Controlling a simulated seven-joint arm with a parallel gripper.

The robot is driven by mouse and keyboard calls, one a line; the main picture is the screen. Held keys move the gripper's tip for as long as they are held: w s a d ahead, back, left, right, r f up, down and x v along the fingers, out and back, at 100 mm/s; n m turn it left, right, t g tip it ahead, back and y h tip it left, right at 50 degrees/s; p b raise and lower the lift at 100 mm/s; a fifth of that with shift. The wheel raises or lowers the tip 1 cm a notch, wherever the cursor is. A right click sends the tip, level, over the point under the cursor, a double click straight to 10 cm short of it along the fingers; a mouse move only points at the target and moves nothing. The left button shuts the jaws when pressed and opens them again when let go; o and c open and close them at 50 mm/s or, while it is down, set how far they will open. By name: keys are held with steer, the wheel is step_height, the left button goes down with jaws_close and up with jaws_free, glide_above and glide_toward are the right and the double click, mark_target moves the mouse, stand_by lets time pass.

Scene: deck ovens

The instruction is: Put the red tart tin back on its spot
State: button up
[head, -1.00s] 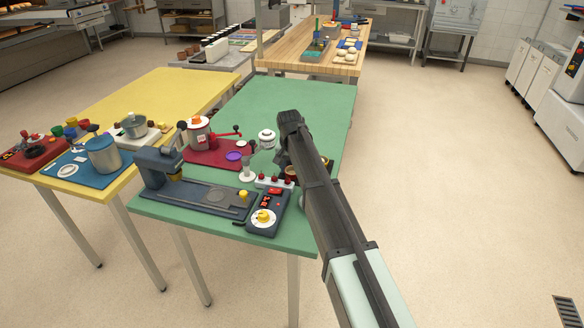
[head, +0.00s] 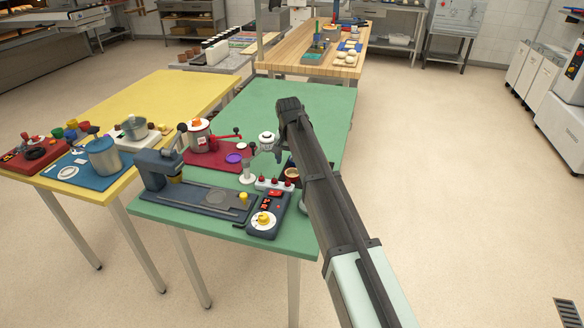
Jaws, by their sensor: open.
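My gripper (head: 275,152) is open over the right part of the green table, pointing down beside the red mat. A small round reddish-brown tin or cup (head: 292,174) with a pale inside stands on a dark pad just right of and nearer than the gripper, partly hidden by my arm. I cannot tell for sure whether it is the red tart tin. Nothing shows between the fingers, though they are small and partly hidden by my wrist. No empty spot for the tin can be made out clearly.
A white block with red knobs (head: 274,184), a blue-grey press (head: 158,167) and a dial box (head: 265,218) stand near the front. The red mat (head: 205,157) holds a pot and purple ring. Coloured cups (head: 71,132) stand on the yellow table. The green table's far half is clear.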

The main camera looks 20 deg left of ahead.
step_height(320, 180, up, 7)
steer(key=s, duration=0.1)
steer(key=shift+f, duration=0.1)
stand_by(0.4)
